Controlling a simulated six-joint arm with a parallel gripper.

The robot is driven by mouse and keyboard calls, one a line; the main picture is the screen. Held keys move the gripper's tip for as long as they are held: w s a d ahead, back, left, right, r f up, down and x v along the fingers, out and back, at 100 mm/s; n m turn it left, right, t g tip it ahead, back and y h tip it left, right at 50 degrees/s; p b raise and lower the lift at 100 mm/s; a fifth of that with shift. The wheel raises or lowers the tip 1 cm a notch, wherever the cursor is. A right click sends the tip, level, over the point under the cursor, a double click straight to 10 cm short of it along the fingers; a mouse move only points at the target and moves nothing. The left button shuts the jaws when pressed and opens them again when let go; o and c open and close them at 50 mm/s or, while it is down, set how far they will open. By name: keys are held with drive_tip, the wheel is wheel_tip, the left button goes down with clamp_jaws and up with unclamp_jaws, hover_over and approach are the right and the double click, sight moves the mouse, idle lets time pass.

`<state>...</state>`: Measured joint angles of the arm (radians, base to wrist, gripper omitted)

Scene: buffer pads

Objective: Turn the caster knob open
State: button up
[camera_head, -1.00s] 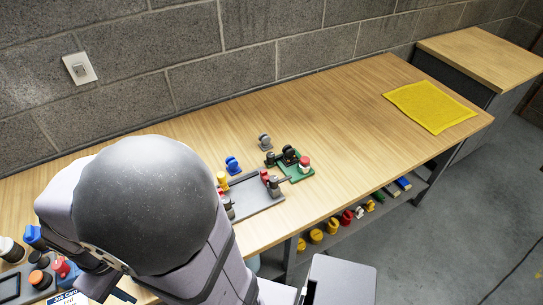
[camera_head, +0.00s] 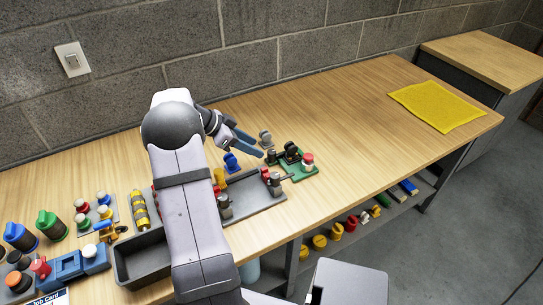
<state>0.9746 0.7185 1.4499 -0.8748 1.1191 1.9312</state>
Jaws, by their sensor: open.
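I cannot tell for sure which part is the caster knob. A small grey upright piece (camera_head: 265,139) on a round base stands on the wood bench. A green plate (camera_head: 312,173) carries black knobs (camera_head: 291,153) and a red-topped white knob (camera_head: 307,161). A blue knob-like piece (camera_head: 231,163) stands left of them. My gripper (camera_head: 259,148) is open, its fingers pointing right, between the blue piece and the grey piece. No object shows between its fingers. Whether it touches anything is unclear.
A dark grey tray (camera_head: 262,199) with yellow, red and grey pieces lies in front of my gripper. An empty dark bin (camera_head: 139,259) and several coloured knobs are at left. A yellow mat (camera_head: 437,106) lies far right; the bench (camera_head: 345,105) before it is clear.

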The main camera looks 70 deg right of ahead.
sight(271, 152)
drive_tip(key=shift+m, duration=0.4)
drive_tip(key=shift+s+d+r+p+x, duration=0.15)
drive_tip(key=shift+p+x, duration=0.15)
drive_tip(key=shift+x, duration=1.1)
drive_tip(key=shift+s+d+r+p+x, duration=0.15)
drive_tip(key=shift+p+x, duration=0.2)
drive_tip(key=shift+x, duration=1.1)
drive_tip(key=shift+s+r+p+x, duration=0.15)
drive_tip(key=shift+p+x, duration=0.15)
drive_tip(key=shift+x, duration=1.1)
drive_tip(key=shift+w, duration=0.1)
drive_tip(key=shift+c, duration=0.7)
drive_tip(key=c, duration=0.9)
